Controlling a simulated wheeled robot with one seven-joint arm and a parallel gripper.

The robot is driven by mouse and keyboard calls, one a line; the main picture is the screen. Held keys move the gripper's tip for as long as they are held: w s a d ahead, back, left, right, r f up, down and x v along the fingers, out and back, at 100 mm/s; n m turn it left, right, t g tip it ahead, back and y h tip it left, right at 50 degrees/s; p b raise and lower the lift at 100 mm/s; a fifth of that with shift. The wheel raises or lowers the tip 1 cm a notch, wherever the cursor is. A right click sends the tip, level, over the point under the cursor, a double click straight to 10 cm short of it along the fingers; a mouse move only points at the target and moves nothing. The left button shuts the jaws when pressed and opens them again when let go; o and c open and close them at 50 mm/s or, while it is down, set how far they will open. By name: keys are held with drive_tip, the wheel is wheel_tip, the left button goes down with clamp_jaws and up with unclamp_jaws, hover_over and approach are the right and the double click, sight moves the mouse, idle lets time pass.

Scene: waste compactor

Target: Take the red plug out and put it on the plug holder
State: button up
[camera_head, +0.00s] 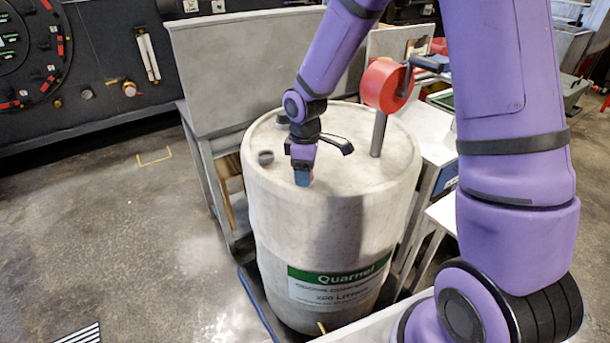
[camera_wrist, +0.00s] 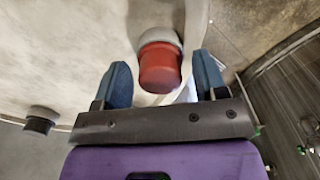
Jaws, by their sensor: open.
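The red plug (camera_wrist: 160,68) sits in a light grey collar (camera_wrist: 160,38) on the drum top in the wrist view. My gripper (camera_wrist: 161,60) is open, with one blue finger on each side of the plug. Gaps show on both sides, so the fingers do not appear to touch it. In the head view, my gripper (camera_head: 302,178) points down at the near part of the pale drum's top (camera_head: 340,182). The plug is hidden there. I cannot pick out the plug holder for certain in either view.
A dark cap (camera_head: 266,157) stands on the drum top left of my gripper; a similar dark cap (camera_wrist: 40,120) shows in the wrist view. A red crank pump (camera_head: 386,85) on a grey pipe rises at right. Grey tables (camera_head: 250,55) stand behind.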

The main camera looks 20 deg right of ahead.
drive_tip(key=m, duration=0.4)
drive_tip(key=shift+m, duration=0.3)
drive_tip(key=m, duration=0.5)
drive_tip(key=c, duration=1)
drive_tip(key=n, duration=0.5)
drive_tip(key=n, duration=0.5)
drive_tip(key=shift+n, duration=0.4)
